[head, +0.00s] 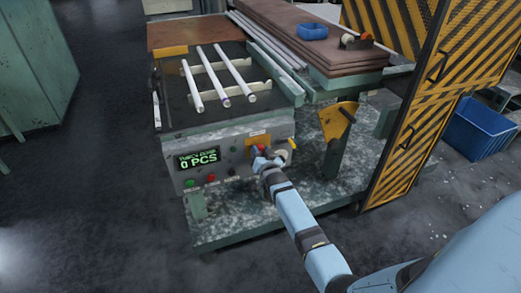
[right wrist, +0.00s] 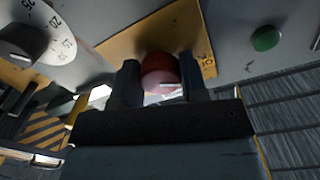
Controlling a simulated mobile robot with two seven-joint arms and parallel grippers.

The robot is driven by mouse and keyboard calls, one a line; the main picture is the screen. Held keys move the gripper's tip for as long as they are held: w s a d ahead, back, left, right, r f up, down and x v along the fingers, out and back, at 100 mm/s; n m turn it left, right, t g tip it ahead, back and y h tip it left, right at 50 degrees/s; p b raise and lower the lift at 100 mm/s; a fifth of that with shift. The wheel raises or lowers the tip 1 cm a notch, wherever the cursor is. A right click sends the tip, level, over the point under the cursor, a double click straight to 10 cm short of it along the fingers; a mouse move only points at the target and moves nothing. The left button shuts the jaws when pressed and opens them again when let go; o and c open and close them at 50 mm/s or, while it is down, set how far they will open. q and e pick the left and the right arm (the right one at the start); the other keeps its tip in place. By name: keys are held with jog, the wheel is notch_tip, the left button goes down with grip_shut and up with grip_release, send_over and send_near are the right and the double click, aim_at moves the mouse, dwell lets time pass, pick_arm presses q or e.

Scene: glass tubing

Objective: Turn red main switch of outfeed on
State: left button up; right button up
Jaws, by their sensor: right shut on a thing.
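The red main switch (head: 256,150) is a round red knob on a yellow plate (head: 259,138) on the front panel of the outfeed machine. In the right wrist view the red knob (right wrist: 160,72) has a pale mark on its face, and part of the lettering on the yellow plate (right wrist: 120,45) shows. My right gripper (right wrist: 159,80) is shut on the knob, with one dark finger on each side. In the head view my right gripper (head: 263,159) is at the panel and partly covers the switch. My left gripper is not in view.
A green display (head: 198,160) reads 0 PCS, with a green button (head: 190,183) and a red button (head: 212,178) below. A numbered dial (right wrist: 28,42) sits close beside the switch. A yellow bracket (head: 337,120) and a striped guard (head: 420,120) stand to the right.

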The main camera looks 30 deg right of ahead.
jog(key=shift+r+m, duration=0.1)
jog(key=shift+m, duration=0.9)
jog(key=m, duration=0.3)
jog(key=shift+m+p, duration=0.3)
jog(key=shift+p, duration=0.05)
jog(key=m, duration=0.4)
jog(key=shift+m+b, duration=0.35)
jog(key=shift+m, duration=0.05)
jog(key=shift+r+m+y, duration=0.1)
jog(key=shift+m+y, duration=0.2)
jog(key=shift+m, duration=0.7)
jog(key=shift+a, duration=0.1)
jog(key=o, duration=0.9)
jog(key=shift+w, duration=0.1)
